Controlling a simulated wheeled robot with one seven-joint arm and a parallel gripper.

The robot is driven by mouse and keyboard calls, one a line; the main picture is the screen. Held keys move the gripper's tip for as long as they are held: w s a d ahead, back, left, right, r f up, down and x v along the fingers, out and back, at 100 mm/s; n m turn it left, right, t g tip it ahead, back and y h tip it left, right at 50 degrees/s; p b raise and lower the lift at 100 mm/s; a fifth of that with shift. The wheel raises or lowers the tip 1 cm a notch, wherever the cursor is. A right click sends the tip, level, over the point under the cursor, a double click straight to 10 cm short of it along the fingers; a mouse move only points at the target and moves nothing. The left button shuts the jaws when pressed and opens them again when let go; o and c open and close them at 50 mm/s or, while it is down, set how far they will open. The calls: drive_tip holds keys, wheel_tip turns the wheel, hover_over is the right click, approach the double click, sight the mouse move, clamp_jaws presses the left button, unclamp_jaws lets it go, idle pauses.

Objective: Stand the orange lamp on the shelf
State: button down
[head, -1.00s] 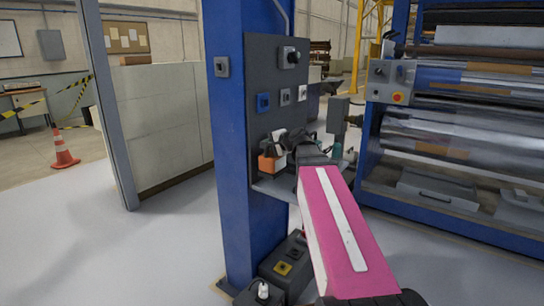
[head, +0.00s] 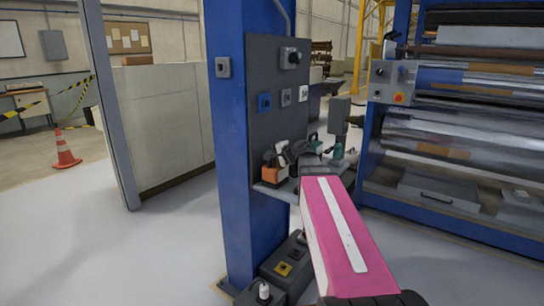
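The orange lamp (head: 271,175) is upright at the left end of the small grey shelf (head: 272,190) on the blue column. Its base is at or very close to the shelf top; I cannot tell if it touches. My gripper (head: 274,157) is at the lamp's dark upper part and appears shut on it. The fingers are small and dark here, and part of the lamp's top is hidden by them. My pink and white arm covers the right part of the shelf.
A teal item (head: 338,152) stands farther right, by my wrist. A dark panel (head: 262,125) with switches rises behind the lamp. Dark boxes (head: 285,262) stand on the floor below, with a small white-topped item (head: 264,291) on the lower one. A roller machine (head: 450,135) fills the right.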

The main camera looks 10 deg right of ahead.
drive_tip(key=shift+f, duration=0.1)
drive_tip(key=c, duration=1.1)
unclamp_jaws()
drive_tip(key=shift+o, duration=0.2)
drive_tip(key=v, duration=1.2)
